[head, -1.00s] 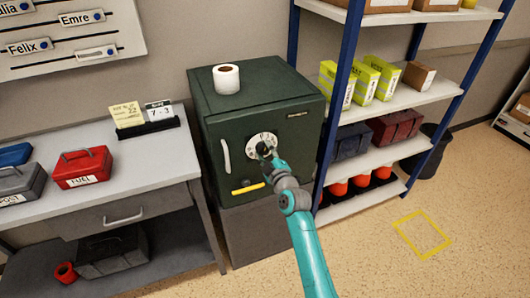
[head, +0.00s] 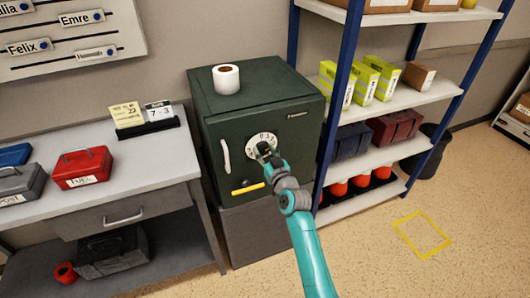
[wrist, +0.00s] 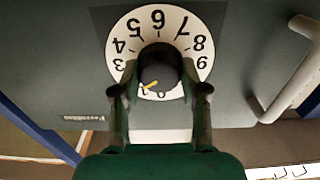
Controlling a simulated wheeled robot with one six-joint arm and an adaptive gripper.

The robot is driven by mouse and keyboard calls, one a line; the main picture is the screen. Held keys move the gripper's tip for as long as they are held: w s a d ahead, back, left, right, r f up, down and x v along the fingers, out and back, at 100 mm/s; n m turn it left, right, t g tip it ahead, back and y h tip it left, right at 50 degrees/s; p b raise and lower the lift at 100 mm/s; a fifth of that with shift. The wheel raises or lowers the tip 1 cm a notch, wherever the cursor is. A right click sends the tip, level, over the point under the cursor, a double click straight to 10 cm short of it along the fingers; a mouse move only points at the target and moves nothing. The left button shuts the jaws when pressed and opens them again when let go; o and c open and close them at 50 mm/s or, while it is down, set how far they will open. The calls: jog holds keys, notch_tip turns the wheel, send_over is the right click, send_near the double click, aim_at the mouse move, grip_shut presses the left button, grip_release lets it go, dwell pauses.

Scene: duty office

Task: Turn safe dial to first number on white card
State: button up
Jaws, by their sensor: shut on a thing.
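The safe (head: 240,115) is dark green, with a round white numbered dial (head: 281,147) on its door. In the wrist view the dial face (wrist: 187,50) appears upside down, with 3 to 9 legible. Its black knob (wrist: 160,62) has a yellow pointer mark (wrist: 150,85) on its lower left, toward the low numbers; the exact number is partly hidden. My gripper (wrist: 160,88) is shut on the knob, one finger on each side; it also shows in the head view (head: 265,154). The white card (head: 159,112) reads "7 - 3" and stands on the desk left of the safe.
A yellow note (head: 125,113) stands beside the card. A paper roll (head: 227,79) stands on top. A blue-framed shelf (head: 340,110) stands close on the right.

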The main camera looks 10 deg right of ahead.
jog(key=m, duration=0.4)
jog(key=shift+m, duration=0.3)
jog(key=m, duration=0.4)
jog(key=shift+m, duration=0.3)
jog(key=m, duration=0.3)
jog(key=shift+f+m, duration=0.1)
jog(key=shift+m, duration=0.2)
jog(key=m, duration=0.4)
jog(key=shift+m, duration=0.3)
jog(key=m, duration=1.3)
jog(key=shift+f, duration=0.1)
